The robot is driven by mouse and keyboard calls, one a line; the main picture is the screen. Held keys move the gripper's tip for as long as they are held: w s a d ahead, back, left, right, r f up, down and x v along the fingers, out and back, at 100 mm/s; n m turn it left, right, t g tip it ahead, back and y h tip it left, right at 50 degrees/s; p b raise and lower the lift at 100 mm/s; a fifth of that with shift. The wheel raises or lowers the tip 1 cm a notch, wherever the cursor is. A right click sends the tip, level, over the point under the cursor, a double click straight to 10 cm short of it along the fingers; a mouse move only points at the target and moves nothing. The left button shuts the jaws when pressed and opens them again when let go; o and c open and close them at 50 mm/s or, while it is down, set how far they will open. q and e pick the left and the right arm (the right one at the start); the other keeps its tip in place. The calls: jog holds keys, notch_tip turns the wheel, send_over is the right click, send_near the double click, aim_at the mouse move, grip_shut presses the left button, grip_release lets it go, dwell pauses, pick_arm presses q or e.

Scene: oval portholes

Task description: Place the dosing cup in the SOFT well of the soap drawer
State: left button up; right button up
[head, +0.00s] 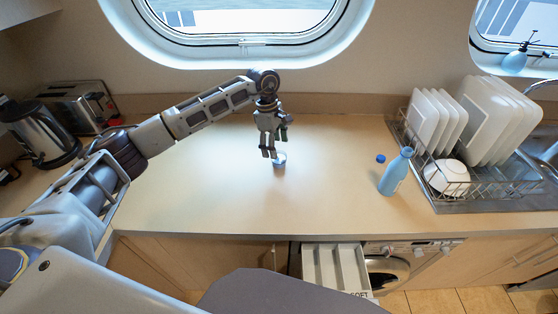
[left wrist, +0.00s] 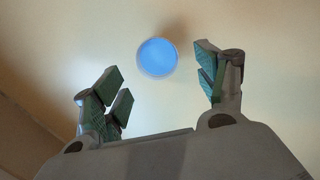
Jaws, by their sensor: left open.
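The dosing cup (head: 279,160) stands on the counter, small and pale with blue in it. In the left wrist view it is a round blue disc (left wrist: 157,58) with a pale rim, beyond the fingertips and between their lines. My left gripper (head: 269,152) points down just above and beside the cup, its fingers apart and empty; its green pads (left wrist: 163,88) show in the left wrist view. The soap drawer (head: 335,268) is pulled out below the counter's front edge, with long pale compartments. The letters "SOFT" show at its front right. My right gripper is not in view.
A blue bottle (head: 394,172) stands right of the cup, with a blue cap (head: 381,158) near it. A dish rack (head: 470,185) with plates and a bowl is at the right. A kettle (head: 42,133) and toaster (head: 78,103) are at the left. The middle counter is clear.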

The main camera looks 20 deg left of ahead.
aim_at(279, 156)
pick_arm(q)
jog(key=shift+f, duration=0.1)
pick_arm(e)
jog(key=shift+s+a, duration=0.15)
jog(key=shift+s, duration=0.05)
pick_arm(q)
jog(key=shift+d+f, duration=0.25)
jog(key=shift+f, duration=0.35)
jog(key=f, duration=0.1)
jog(key=f+p, duration=0.1)
jog(key=shift+d+f, duration=0.3)
jog(key=shift+d, duration=0.1)
jog(key=shift+f, duration=0.6)
jog(key=shift+c, duration=0.3)
jog(key=c, duration=1.2)
jog(key=shift+o, duration=0.2)
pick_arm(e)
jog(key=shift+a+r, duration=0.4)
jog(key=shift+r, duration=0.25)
